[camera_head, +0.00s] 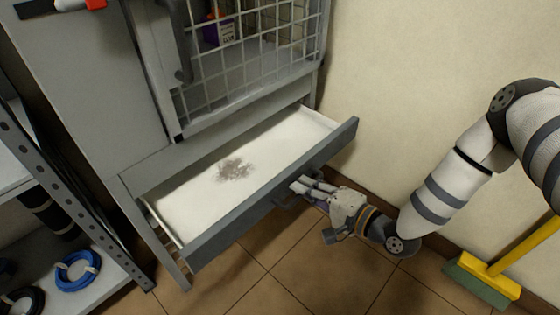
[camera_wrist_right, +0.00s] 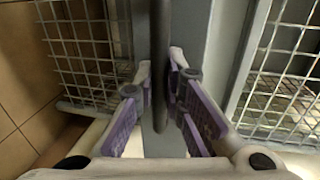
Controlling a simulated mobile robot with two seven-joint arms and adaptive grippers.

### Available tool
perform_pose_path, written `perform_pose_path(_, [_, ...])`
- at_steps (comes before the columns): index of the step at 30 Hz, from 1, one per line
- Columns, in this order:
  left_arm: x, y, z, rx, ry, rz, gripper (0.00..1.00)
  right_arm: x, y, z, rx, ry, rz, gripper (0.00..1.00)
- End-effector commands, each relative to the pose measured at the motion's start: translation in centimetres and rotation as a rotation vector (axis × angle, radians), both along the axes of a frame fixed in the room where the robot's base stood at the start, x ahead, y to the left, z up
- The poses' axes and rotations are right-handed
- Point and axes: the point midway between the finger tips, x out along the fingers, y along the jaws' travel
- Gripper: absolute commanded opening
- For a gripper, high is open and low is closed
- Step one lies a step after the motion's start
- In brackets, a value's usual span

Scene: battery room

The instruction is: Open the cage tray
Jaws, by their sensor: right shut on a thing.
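The cage tray (camera_head: 190,195) is a shallow drawer with a white floor and grey front, pulled well out below the mesh cage. A grey-brown stain marks its floor. My right gripper (camera_head: 300,188) is at the outer face of the tray front, right of its middle. In the right wrist view my right gripper (camera_wrist_right: 168,88) has its purple-padded fingers on either side of a dark bar handle (camera_wrist_right: 160,35), shut on it. The fingers hide part of the handle. My left gripper is not in view.
The mesh cage door (camera_head: 245,60) above the tray looks shut, with a purple item (camera_head: 218,30) behind it. A shelf rack with a blue cable coil (camera_head: 78,270) stands at left. A yellow-handled broom (camera_head: 485,280) stands at right. Tiled floor before the tray is clear.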

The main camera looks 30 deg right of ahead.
Motion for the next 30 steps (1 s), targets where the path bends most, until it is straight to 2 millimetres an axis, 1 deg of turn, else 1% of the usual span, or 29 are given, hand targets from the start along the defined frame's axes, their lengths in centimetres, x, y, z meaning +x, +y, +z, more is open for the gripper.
perform_pose_path(1, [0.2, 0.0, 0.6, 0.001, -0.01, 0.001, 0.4, -1.3, -0.5, 0.4, 0.0, 0.0, -0.001, 0.0])
perform_pose_path(3, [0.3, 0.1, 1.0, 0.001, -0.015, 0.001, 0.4, -3.1, -1.2, 0.4, 0.001, -0.001, -0.001, 0.0])
perform_pose_path(6, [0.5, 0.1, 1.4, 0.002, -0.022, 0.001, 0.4, -5.3, -2.0, 0.3, 0.0, -0.001, -0.001, 0.0])
perform_pose_path(9, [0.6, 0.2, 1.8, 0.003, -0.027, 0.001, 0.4, -7.1, -2.6, 0.2, 0.0, -0.001, -0.001, 0.0])
perform_pose_path(12, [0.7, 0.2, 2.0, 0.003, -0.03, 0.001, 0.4, -8.4, -3.1, 0.1, 0.0, -0.002, 0.0, 0.0])
perform_pose_path(15, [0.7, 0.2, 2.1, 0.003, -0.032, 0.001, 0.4, -9.3, -3.4, 0.1, 0.0, -0.002, 0.0, 0.0])
perform_pose_path(18, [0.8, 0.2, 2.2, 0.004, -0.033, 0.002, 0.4, -9.8, -3.6, 0.1, 0.0, -0.003, 0.0, 0.0])
perform_pose_path(30, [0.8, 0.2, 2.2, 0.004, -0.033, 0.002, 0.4, -10.0, -3.7, 0.0, 0.0, -0.003, 0.0, 0.0])
